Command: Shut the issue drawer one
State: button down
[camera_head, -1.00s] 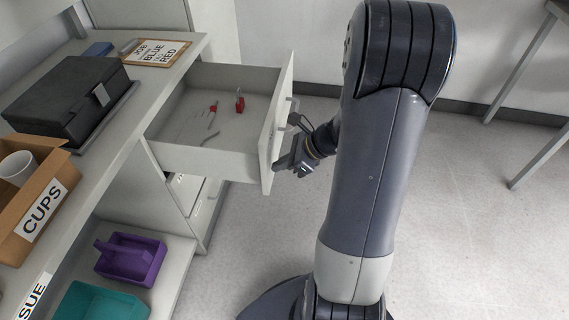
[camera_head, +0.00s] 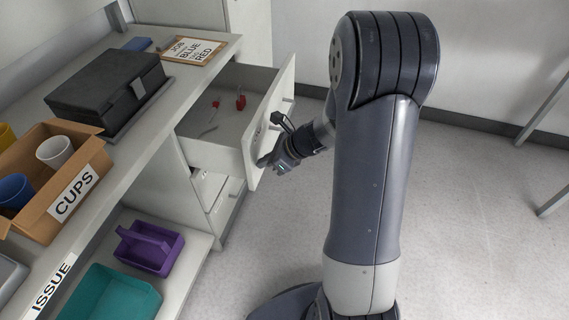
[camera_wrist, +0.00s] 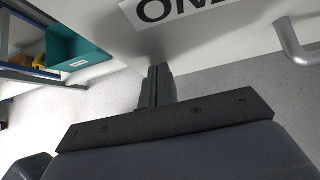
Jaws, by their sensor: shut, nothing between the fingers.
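The open drawer (camera_head: 215,150) sticks out from the cabinet under the counter, with a padlock-like red item (camera_head: 240,102) and a red tag (camera_head: 215,104) inside. Its white front panel (camera_head: 278,105) faces right. My gripper (camera_head: 265,162) is shut and empty, its tip at the outer face of the drawer front, near the lower edge. In the wrist view my shut gripper (camera_wrist: 157,82) points at the white front, below a label reading "ON" and a cut-off letter (camera_wrist: 185,10). A metal bar handle (camera_wrist: 293,42) is to its right. Whether the fingertips touch the panel is hard to tell.
The counter holds a black case (camera_head: 105,88), a clipboard (camera_head: 192,52) and a cardboard cups box (camera_head: 92,160). A purple caddy (camera_head: 150,248) and a teal bin (camera_head: 110,295) sit on the lower shelf.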

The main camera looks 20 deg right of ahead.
aim_at(196, 145)
jog(key=w+a+p, duration=0.1)
jog(key=w+a, duration=0.2)
jog(key=a, duration=0.2)
jog(key=w+a+p, duration=0.1)
jog(key=w+a, duration=0.3)
jog(key=a, duration=0.2)
jog(key=w+a+p, duration=0.2)
jog(key=w+a, duration=0.2)
jog(key=a, duration=0.1)
jog(key=shift+w+a, duration=0.2)
jog(key=shift+a, duration=0.2)
jog(key=shift+a+r, duration=0.1)
jog(key=shift+a, duration=0.05)
jog(key=shift+w+a+r, duration=0.1)
jog(key=shift+w, duration=0.05)
